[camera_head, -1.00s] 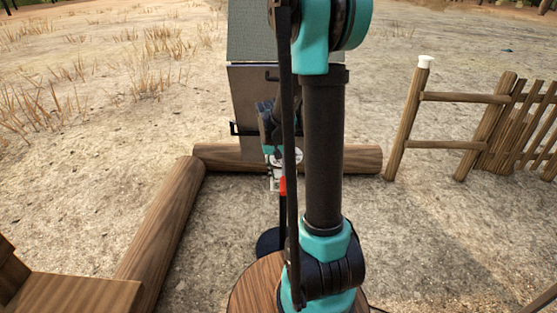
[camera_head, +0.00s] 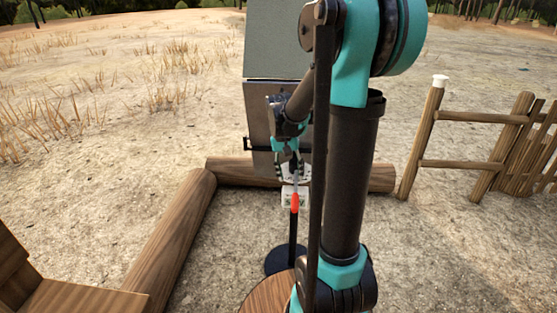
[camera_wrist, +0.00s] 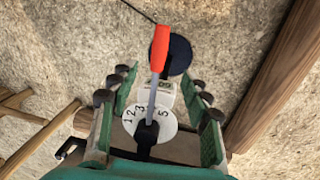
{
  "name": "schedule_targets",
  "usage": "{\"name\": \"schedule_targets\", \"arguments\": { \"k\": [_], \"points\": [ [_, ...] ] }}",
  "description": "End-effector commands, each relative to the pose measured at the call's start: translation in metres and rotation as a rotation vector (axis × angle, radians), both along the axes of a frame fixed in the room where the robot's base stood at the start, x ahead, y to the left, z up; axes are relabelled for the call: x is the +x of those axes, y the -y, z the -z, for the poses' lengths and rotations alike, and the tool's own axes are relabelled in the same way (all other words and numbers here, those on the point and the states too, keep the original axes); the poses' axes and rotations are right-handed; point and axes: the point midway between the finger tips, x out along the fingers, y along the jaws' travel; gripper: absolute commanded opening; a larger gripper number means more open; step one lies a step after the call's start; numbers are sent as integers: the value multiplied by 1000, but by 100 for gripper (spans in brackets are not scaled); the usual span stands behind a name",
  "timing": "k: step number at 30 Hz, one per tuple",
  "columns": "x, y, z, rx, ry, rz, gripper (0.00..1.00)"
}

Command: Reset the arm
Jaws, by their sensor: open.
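My gripper (camera_wrist: 163,84) is open, with a green-padded finger on each side of the picture in the wrist view. In the head view my gripper (camera_head: 288,158) is small and partly hidden, just above the device. The device is a white box (camera_wrist: 166,97) with a round white dial (camera_wrist: 131,124) numbered 1, 2, 3 and 5. A grey lever with a red handle (camera_wrist: 161,44) runs from the dial's black hub, hanging down in the head view (camera_head: 294,203). The lever shows between the fingers, with nothing visibly gripped. Its depth from them is unclear.
The device stands on a black pole with a round base (camera_wrist: 178,55). Behind it is a grey panel (camera_head: 262,110). Logs (camera_head: 172,240) lie on the ground at left and behind. A wooden fence (camera_head: 470,117) stands at right. A wooden bench-like piece (camera_head: 75,299) is at lower left.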

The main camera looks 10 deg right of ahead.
Motion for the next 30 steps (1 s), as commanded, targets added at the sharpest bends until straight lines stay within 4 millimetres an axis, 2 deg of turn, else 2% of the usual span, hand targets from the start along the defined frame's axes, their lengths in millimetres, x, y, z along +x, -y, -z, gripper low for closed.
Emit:
{"name": "schedule_targets", "arguments": {
  "k": [5,12,18,24,30],
  "points": [
    [-29,-5,6,24,58,-66,48],
    [-94,-19,28,68,212,-230,48],
    [-138,-29,49,82,328,-342,48],
    [-157,-33,60,82,385,-394,48],
    [-158,-34,61,82,392,-401,48]
  ]
}}
